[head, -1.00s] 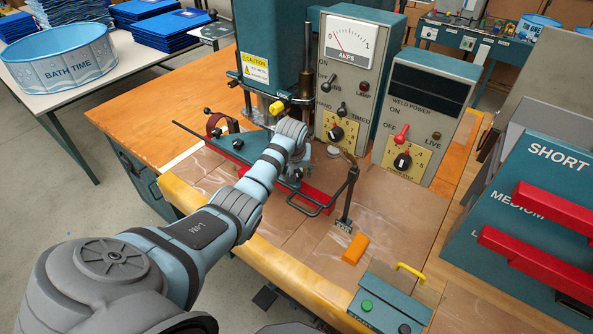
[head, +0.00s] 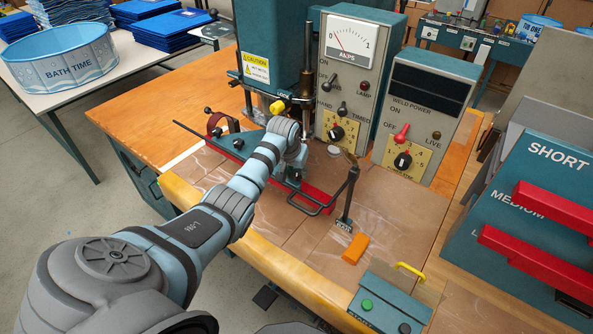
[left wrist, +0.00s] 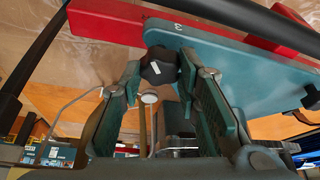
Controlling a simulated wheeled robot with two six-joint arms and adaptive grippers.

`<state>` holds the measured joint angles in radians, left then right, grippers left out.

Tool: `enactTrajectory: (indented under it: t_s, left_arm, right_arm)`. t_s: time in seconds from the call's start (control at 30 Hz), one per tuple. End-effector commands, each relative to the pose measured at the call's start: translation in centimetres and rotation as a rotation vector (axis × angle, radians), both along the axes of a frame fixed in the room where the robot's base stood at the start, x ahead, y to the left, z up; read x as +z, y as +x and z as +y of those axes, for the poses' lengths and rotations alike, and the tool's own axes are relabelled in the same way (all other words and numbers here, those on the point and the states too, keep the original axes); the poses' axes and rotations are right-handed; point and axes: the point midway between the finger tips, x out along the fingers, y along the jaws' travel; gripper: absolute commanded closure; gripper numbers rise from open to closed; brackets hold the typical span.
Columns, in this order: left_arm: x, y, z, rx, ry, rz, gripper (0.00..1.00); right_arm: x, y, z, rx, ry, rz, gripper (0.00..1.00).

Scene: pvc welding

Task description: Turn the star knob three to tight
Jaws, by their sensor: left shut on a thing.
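Star knob three is a black lobed knob (left wrist: 158,66) in the left wrist view, beside the number 3 on a teal plate (left wrist: 225,50). My left gripper (left wrist: 160,78) has one finger on each side of it and is shut on it. In the head view the left gripper (head: 294,174) reaches down at the right end of the teal plate (head: 232,147), and the knob is hidden there. Another black star knob (head: 238,144) shows farther left on the plate. My right gripper is not in view.
A red bar (head: 318,196) runs under the plate. A black bent handle (head: 316,208) and an upright black lever (head: 349,194) stand close to the right. An orange block (head: 355,249) and a button box (head: 390,300) lie nearer. Tall control cabinets (head: 345,75) stand behind.

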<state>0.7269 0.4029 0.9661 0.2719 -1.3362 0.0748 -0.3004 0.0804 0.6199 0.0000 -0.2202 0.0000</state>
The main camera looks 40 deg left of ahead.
Motion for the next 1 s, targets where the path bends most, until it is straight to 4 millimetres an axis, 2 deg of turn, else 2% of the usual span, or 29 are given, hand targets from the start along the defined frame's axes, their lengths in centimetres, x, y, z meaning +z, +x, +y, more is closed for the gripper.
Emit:
enactTrajectory:
  t_s: [0.6, 1.0]
  left_arm:
    - [0.0, 0.1, 0.3, -0.487, 0.002, -0.006, 0.98]
    - [0.1, 0.1, 0.3, -0.607, 0.003, -0.004, 0.98]
  right_arm:
    - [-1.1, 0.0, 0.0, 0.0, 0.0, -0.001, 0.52]
    - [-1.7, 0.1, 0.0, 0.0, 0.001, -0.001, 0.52]
